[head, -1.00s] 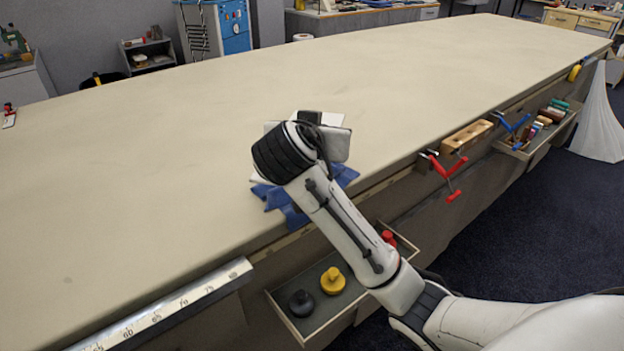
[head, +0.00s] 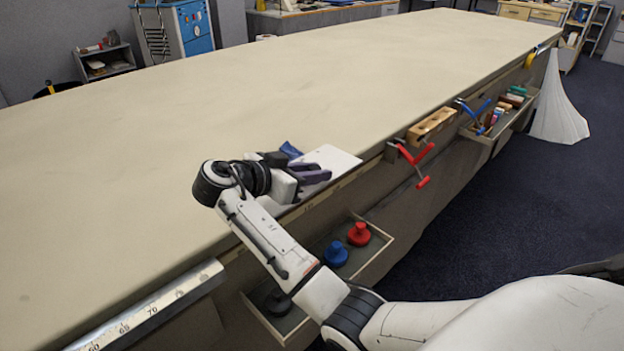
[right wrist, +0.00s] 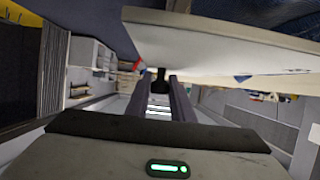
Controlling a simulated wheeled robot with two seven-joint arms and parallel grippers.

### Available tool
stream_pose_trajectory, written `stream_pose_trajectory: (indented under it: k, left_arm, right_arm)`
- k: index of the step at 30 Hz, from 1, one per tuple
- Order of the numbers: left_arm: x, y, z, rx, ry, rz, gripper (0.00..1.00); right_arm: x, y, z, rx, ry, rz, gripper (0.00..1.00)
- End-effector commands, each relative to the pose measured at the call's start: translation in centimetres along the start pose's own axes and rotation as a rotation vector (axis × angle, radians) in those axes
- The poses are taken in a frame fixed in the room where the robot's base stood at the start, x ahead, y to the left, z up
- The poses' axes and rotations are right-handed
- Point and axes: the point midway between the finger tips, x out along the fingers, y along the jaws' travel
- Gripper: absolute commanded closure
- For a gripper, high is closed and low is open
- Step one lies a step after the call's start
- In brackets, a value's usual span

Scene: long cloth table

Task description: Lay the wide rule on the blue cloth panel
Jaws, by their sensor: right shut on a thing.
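A wide metal rule (head: 150,312) with printed numbers lies along the near table edge at lower left in the head view. A little blue cloth (head: 291,150) shows beside my right gripper (head: 318,172); the gripper and a flat white board (head: 338,158) hide the rest. The gripper is at the near table edge with its dark fingers over the board, and it appears shut on it. The exact grip is hidden. In the right wrist view a small dark piece (right wrist: 160,76) shows between the fingers. My left gripper is not in view.
Below the near edge, an open drawer (head: 382,245) holds black, blue and red knobbed pieces. A red clamp (head: 412,158), a wooden block (head: 431,126) and a blue clamp (head: 471,110) are along the edge to the right. The tabletop (head: 250,95) beyond is clear.

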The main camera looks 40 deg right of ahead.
Motion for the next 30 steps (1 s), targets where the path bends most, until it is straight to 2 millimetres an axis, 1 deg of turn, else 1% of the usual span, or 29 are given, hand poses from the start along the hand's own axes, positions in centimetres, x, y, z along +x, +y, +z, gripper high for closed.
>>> stream_pose_trajectory:
  k: [3,6,13,21,28,29,30]
  left_arm:
    - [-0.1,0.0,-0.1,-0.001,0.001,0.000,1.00]
    - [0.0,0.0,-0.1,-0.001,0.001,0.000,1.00]
    - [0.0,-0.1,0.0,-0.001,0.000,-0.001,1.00]
    - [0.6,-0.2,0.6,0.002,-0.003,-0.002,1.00]
    - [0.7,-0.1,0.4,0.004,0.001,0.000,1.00]
    - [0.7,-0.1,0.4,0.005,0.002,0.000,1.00]
    - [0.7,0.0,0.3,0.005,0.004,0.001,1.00]
  right_arm:
    - [0.6,0.0,1.5,0.000,0.003,-0.001,1.00]
    - [0.8,0.0,2.1,0.001,0.001,-0.001,1.00]
    - [0.9,0.0,2.1,0.001,0.000,-0.002,1.00]
    - [1.2,0.0,3.0,-0.002,-0.001,-0.001,1.00]
    - [1.4,0.0,3.6,-0.006,-0.005,-0.002,1.00]
    - [1.4,0.0,3.7,-0.009,-0.007,-0.001,0.77]
    - [1.4,0.0,3.7,-0.010,-0.007,-0.001,0.71]
